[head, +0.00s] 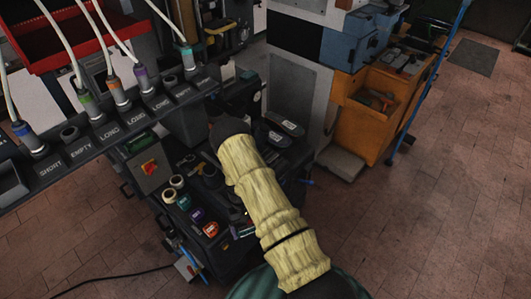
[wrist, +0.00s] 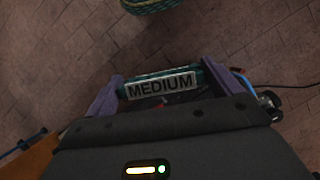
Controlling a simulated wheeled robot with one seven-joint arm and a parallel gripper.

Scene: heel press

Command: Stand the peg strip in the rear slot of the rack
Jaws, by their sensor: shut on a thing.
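In the wrist view my gripper (wrist: 161,74) has purple fingers on both ends of a teal-green strip (wrist: 160,87) with a white label reading MEDIUM. The strip lies across between the fingers, and it appears to be the peg strip; any pegs are hidden. In the head view my cream-sleeved arm reaches over a dark bench and its dark far end hides the fingers and the strip. I cannot pick out the rack or its rear slot for sure.
A dark bench (head: 228,240) with small coloured caps and a red switch (head: 149,167) lies below my arm. A labelled holder (head: 107,131) with hose connectors is at left. An orange cabinet (head: 355,140) and blue pole (head: 428,85) stand right. Floor at right is clear.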

